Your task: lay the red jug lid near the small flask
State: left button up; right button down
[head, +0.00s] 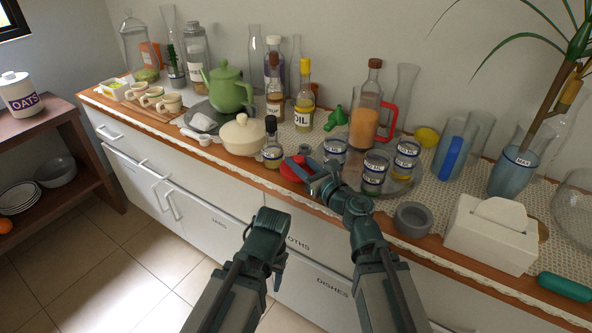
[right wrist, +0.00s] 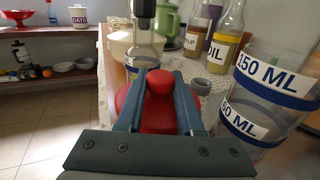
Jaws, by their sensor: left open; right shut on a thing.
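The red jug lid (head: 291,171) is at the front of the counter, just right of the small flask (head: 272,150), which has a black stopper and yellowish contents. My right gripper (head: 306,168) is shut on the lid's knob. In the right wrist view the red lid (right wrist: 160,86) sits between the two fingers, with the clear flask (right wrist: 145,48) upright just beyond it. I cannot tell whether the lid touches the counter. My left gripper (head: 267,224) is open and empty, low in front of the drawers.
Several labelled glass beakers (head: 374,171) stand on a round tray right of the lid. A cream pot (head: 243,134) is behind left of the flask. A grey ring-shaped bowl (head: 412,219) and a tissue box (head: 492,233) stand further right. The counter's front edge is close.

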jog(key=shift+f, duration=0.7)
pick_arm(q)
jog(key=shift+a+f, duration=0.25)
jog(key=shift+f, duration=0.3)
pick_arm(e)
jog(key=shift+r, duration=0.15)
pick_arm(q)
jog(key=shift+f, duration=0.1)
